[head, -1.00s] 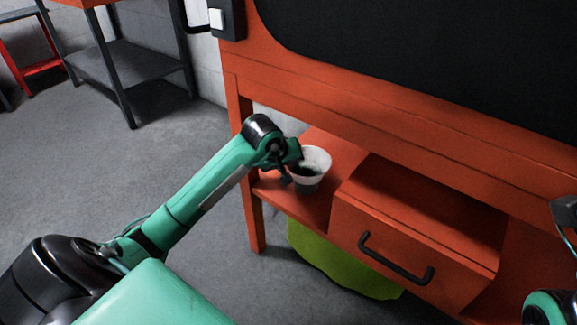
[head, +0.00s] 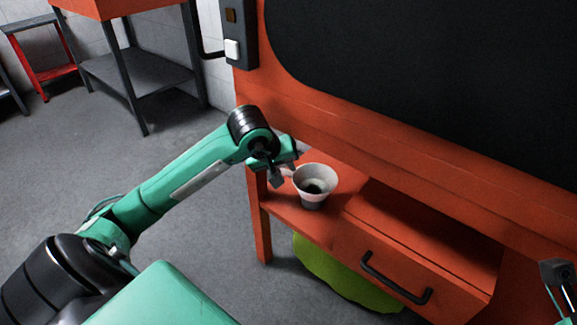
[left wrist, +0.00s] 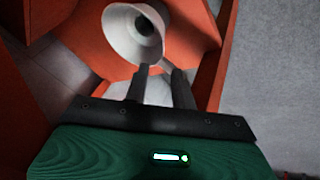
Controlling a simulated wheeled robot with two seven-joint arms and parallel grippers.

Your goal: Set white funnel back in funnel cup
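The white funnel (head: 316,178) stands upright, wide mouth up, on the orange shelf left of the drawer. Its inside looks dark at the bottom. Part of my right gripper (head: 557,272) shows at the right edge.
The orange shelf (head: 285,213) holds the funnel beside a drawer with a black handle (head: 395,280). An upright orange panel with a large black face (head: 430,70) rises behind. A green object (head: 340,280) is below the shelf. Open grey floor lies to the left.

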